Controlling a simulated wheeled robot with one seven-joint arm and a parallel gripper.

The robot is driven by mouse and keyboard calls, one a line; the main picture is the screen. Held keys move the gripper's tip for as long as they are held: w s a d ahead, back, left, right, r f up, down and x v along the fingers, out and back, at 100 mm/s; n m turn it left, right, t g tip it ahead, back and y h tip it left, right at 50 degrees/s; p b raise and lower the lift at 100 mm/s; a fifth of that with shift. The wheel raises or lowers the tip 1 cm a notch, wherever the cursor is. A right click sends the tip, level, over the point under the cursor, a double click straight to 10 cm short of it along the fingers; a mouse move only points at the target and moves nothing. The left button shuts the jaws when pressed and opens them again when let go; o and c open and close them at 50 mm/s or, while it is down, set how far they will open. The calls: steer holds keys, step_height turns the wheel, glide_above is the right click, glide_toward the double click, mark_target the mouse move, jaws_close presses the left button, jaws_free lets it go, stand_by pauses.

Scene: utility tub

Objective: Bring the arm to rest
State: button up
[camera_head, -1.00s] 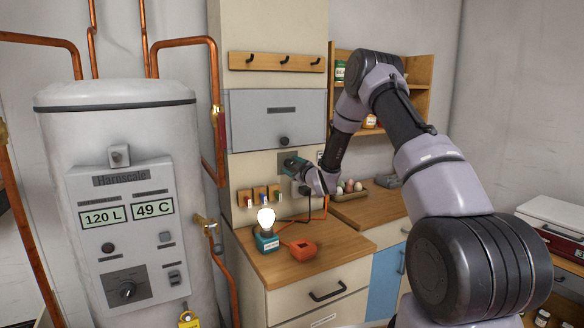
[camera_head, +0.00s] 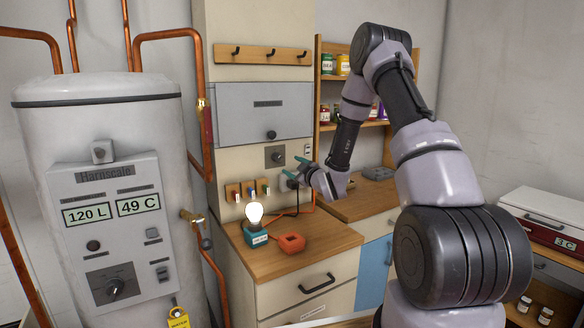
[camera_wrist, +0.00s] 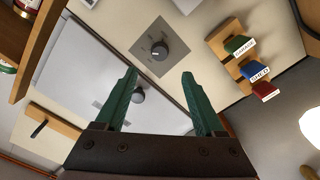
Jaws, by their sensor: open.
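My gripper (camera_head: 294,169) is raised in front of the cream wall panel, above the wooden counter. Its two green fingers (camera_wrist: 160,98) are spread apart with nothing between them in the wrist view. Beyond them that view shows a dark rotary knob on a grey plate (camera_wrist: 160,50), which also shows in the head view (camera_head: 275,156). My arm reaches in from the right and bends down to the gripper.
A white boiler (camera_head: 109,130) with copper pipes stands left. Wooden shelves (camera_head: 319,85) hold jars behind my arm. A red-and-white case (camera_head: 545,216) lies right.

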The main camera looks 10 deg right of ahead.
steer(key=s+d+r+m+g+h, duration=0.25)
steer(key=s+r+m, duration=0.2)
steer(key=r, duration=0.45)
steer(key=s+d+r+m+g+h, duration=0.2)
steer(key=s+d+r+m+h, duration=0.1)
steer(key=s+r, duration=0.4)
steer(key=s+a+r+m+g, duration=0.1)
steer(key=s+r+m+g, duration=0.1)
steer(key=s, duration=0.8)
steer(key=s+a+r+m+g+y, duration=0.1)
steer(key=s+r+m, duration=0.1)
steer(key=s, duration=0.9)
steer(key=s+a+r+m+g+y, duration=0.1)
steer(key=s+m, duration=0.3)
steer(key=s, duration=0.6)
steer(key=shift+s+r+g, duration=0.25)
steer(key=shift+r+g, duration=0.4)
steer(key=shift+g, duration=0.2)
